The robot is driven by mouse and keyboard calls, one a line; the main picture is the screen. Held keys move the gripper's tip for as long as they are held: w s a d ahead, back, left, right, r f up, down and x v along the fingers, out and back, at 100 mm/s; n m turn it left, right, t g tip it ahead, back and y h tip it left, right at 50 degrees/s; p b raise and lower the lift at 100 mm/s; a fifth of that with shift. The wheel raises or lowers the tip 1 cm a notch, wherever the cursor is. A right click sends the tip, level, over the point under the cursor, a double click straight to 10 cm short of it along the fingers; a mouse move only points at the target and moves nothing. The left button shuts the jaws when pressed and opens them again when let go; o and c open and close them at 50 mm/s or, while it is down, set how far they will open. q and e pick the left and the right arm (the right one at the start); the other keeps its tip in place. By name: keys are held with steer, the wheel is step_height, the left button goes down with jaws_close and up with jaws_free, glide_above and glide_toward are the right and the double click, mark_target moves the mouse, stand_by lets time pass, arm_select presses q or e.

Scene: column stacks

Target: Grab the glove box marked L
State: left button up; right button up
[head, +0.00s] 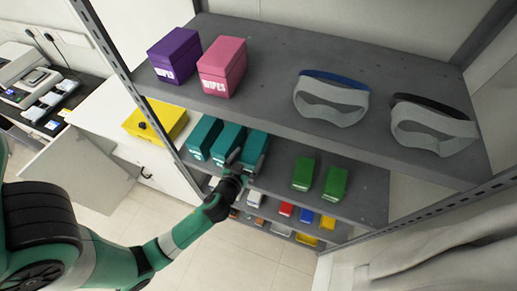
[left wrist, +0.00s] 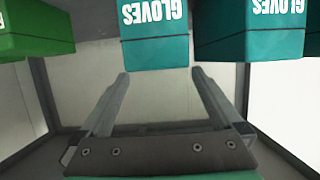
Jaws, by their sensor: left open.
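Three teal glove boxes stand side by side on the middle shelf in the head view: a left one (head: 203,137), a middle one (head: 227,141) and a right one (head: 253,149). My left gripper (head: 240,166) is open in front of the right one and partly covers it. In the left wrist view, a teal box lettered GLOVES (left wrist: 155,38) lies straight ahead of the open left fingers (left wrist: 160,74), roughly centred between their tips. Another GLOVES box (left wrist: 275,32) is to its right. No size letter is readable. My right gripper is not in view.
Two green boxes (head: 303,173) (head: 335,183) stand right of the glove boxes; one shows at left in the wrist view (left wrist: 32,30). Purple (head: 175,56) and pink (head: 222,68) wipes boxes and two headband-like items (head: 332,98) (head: 433,125) are on the shelf above. Small coloured bins (head: 286,210) are below.

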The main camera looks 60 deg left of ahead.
mark_target(254, 145)
arm_select(q)
steer(key=x, duration=0.8)
steer(key=shift+a+r+p, duration=0.15)
steer(key=shift+r+p, duration=0.05)
steer(key=shift+p, duration=0.1)
jaws_close()
